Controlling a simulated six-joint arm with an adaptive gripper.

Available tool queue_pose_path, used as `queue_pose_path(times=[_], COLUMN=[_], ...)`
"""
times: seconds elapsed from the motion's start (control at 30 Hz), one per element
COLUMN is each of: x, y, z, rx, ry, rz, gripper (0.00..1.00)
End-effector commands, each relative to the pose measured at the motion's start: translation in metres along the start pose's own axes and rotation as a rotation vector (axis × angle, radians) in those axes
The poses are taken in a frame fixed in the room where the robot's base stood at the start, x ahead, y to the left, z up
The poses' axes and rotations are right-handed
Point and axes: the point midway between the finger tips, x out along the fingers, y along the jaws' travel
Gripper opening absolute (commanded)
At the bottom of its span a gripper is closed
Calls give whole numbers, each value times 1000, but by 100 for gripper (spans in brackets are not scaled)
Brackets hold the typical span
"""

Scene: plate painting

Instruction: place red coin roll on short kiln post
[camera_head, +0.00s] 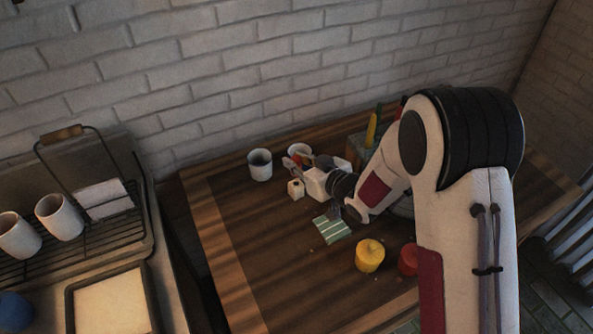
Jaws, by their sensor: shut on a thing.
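My gripper (293,165) is at the back middle of the wooden table, reaching in from the right. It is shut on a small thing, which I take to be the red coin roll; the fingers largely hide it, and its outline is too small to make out. A short pale block with a dark hole in its top (296,188), probably the short kiln post, stands upright on the table just in front of and below the fingers. I cannot tell whether the held thing touches it.
A grey-white cup (260,164) stands left of my gripper. A white-rimmed cup with a reddish inside (299,150) is behind it. A green striped cloth (332,229), a yellow lidded pot (369,255) and a red round thing (408,259) are nearer. The table's left front is clear.

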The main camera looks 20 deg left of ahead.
Motion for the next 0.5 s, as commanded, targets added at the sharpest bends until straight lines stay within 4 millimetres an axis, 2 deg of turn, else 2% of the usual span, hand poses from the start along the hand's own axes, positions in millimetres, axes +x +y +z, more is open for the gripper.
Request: queue_pose_path(times=[0.33,0.5], x=[0,4], y=[0,0], z=[0,9], rx=[-1,0], ry=[2,0], rz=[0,0], gripper=[0,0])
